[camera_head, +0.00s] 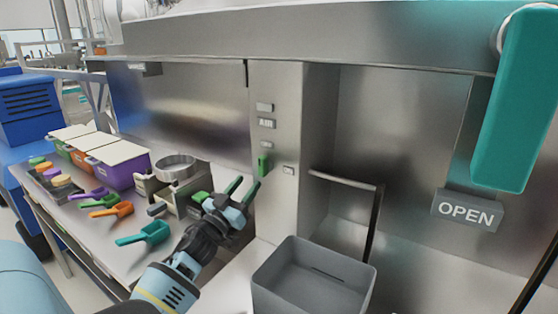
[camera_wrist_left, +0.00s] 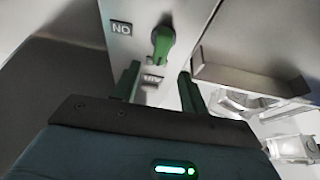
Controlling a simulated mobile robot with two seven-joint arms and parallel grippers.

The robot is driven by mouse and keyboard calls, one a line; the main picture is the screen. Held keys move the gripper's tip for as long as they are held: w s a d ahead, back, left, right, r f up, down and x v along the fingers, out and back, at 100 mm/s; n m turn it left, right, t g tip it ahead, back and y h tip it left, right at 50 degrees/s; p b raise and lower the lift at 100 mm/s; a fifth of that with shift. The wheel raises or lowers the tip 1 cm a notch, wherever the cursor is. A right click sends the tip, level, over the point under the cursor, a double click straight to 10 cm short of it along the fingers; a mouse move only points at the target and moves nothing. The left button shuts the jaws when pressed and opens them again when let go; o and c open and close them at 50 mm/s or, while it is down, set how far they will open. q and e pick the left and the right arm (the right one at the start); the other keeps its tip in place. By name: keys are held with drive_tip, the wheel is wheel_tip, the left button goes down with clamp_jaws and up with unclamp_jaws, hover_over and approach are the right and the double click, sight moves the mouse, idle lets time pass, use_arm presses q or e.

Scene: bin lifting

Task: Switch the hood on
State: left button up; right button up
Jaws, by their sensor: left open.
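The hood's grey steel control panel (camera_head: 277,140) stands in the middle of the head view, with small label plates, one reading "AIR". A green switch knob (camera_head: 263,164) sits on it. In the left wrist view the green knob (camera_wrist_left: 163,40) is beyond the fingertips, near a plate that seems to read "NO" upside down. My left gripper (camera_head: 243,189) is open and empty, its two green fingers pointing up toward the knob from below. In the left wrist view the fingers (camera_wrist_left: 158,80) are apart and do not appear to touch the knob. My right gripper is not in view.
A grey bin (camera_head: 313,280) stands below the panel, right of my left gripper. A metal handle bar (camera_head: 342,180) and an "OPEN" sign (camera_head: 467,210) are further right. Coloured scoops (camera_head: 143,234), lidded boxes (camera_head: 118,163) and a scale with a round pan (camera_head: 175,167) occupy the left bench.

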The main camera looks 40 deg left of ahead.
sight(260, 164)
use_arm(q)
drive_tip(key=x, duration=0.3)
drive_tip(key=r+x, duration=0.1)
drive_tip(key=x, duration=0.2)
drive_tip(key=shift+p, duration=0.35)
drive_tip(key=shift+w+a+r, duration=0.1)
drive_tip(key=shift+w+r, duration=0.1)
drive_tip(key=shift+w, duration=0.45)
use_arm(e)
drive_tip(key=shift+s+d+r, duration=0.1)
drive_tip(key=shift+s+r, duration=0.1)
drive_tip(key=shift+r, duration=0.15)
use_arm(q)
clamp_jaws()
